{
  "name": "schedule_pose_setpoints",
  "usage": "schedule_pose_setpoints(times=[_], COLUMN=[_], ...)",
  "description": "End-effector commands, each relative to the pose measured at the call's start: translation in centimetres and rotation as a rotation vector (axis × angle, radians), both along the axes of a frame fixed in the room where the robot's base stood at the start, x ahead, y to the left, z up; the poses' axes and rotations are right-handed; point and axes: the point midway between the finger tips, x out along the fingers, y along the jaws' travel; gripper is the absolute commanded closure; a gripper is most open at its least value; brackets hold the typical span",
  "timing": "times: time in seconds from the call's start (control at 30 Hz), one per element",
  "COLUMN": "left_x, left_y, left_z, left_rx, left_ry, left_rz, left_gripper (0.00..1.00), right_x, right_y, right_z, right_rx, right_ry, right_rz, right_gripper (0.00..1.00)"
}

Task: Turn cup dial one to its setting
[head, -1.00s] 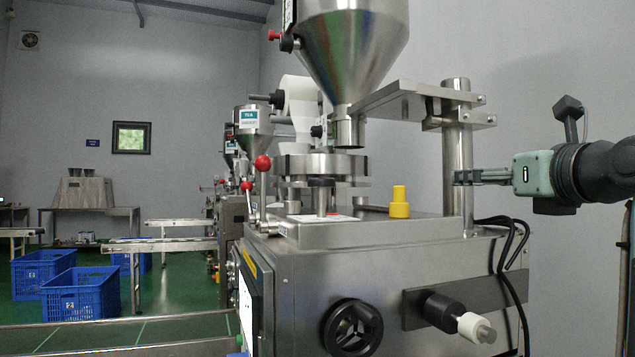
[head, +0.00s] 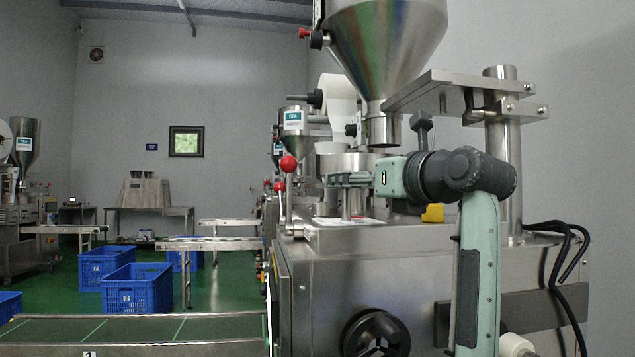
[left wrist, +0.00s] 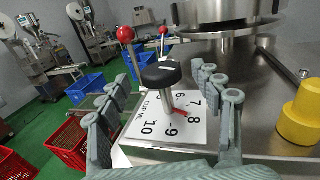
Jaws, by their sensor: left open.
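Cup dial one has a black round knob (left wrist: 161,74) marked 1 on a metal stem. It stands over a white number plate (left wrist: 152,131) showing 6 to 10. A small red pointer (left wrist: 179,117) lies near the 8. My left gripper (left wrist: 164,82) is open, with one finger on each side of the dial; contact with the knob is not visible. In the head view my left gripper (head: 336,179) reaches leftward over the machine top and hides the knob. The plate's edge (head: 345,222) shows below it. My right gripper is not in view.
Red-balled levers (head: 288,164) stand left of the dial. A yellow block (left wrist: 300,113) stands to the right. The steel hopper (head: 385,50) hangs above, with a post (head: 503,150) at right. Blue crates (head: 137,288) stand on the floor.

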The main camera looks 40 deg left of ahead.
Motion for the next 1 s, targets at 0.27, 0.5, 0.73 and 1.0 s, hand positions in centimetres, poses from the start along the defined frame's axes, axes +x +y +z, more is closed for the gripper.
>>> schedule_pose_setpoints(times=[0.27, 0.5, 0.73, 1.0], left_x=[1.8, 2.8, 3.0, 3.0], left_y=[4.1, 6.2, 6.4, 6.4], left_z=[0.1, 0.0, 0.0, 0.0], left_rx=[0.001, 0.001, 0.000, 0.000], left_ry=[0.000, 0.000, 0.000, 0.000], left_rz=[0.005, 0.003, 0.001, 0.001], left_gripper=[0.34, 0.34, 0.34, 0.59], right_x=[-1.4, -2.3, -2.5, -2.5], right_y=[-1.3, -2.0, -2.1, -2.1], right_z=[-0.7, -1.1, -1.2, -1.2], right_rx=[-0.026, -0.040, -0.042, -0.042], right_ry=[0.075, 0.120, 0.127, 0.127], right_rz=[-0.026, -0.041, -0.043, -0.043], right_gripper=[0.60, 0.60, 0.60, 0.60])
